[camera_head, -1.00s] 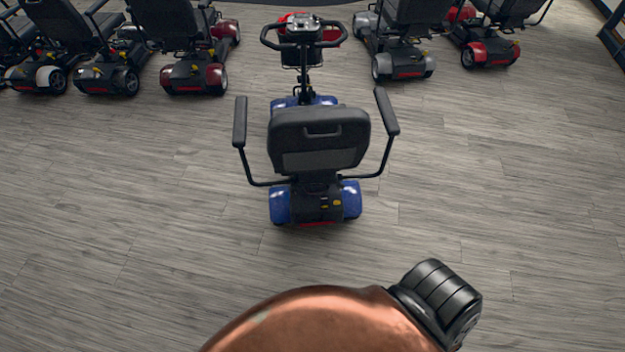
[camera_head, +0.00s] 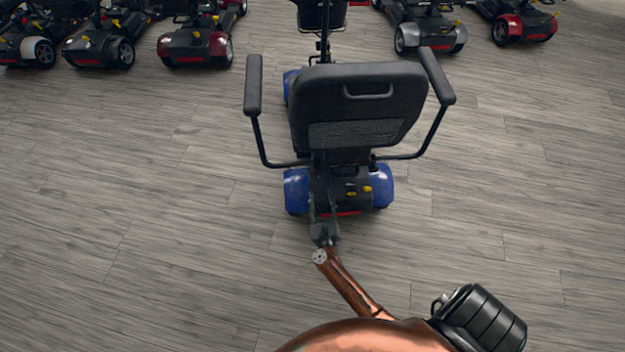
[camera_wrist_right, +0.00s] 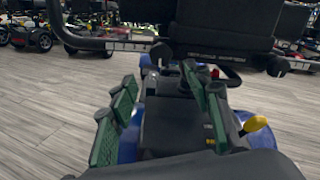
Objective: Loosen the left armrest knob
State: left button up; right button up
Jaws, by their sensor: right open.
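The blue and black scooter stands with its seat back (camera_head: 360,105) toward me. Its left armrest (camera_head: 253,85) is on the left in the head view, and its bent tube runs under the seat. In the right wrist view a dark knob (camera_wrist_right: 160,52) sits at the inner end of the left armrest tube (camera_wrist_right: 100,43), which bears a pale scale. My right gripper (camera_head: 323,208) is behind the scooter's rear, apart from the knob. Its green-padded fingers (camera_wrist_right: 160,82) are spread and empty, below the knob in the wrist view. My left gripper is not in view.
The right armrest (camera_head: 437,75) and a second dark knob (camera_wrist_right: 278,66) are on the other side. A yellow lever (camera_wrist_right: 254,124) is at the rear right. Other scooters (camera_head: 195,45) stand in rows at the back. The floor (camera_head: 150,180) around the scooter is clear.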

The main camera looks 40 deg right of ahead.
aim_at(319, 175)
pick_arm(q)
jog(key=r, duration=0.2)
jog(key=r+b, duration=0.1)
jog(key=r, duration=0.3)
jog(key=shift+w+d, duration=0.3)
pick_arm(e)
jog(key=x, duration=0.8)
jog(key=shift+r, duration=0.2)
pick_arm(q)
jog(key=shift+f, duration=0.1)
pick_arm(e)
jog(key=shift+m, duration=0.3)
jog(key=shift+c, duration=0.5)
jog(key=c, duration=1)
jog(key=shift+a, duration=0.15)
jog(key=shift+c, duration=0.3)
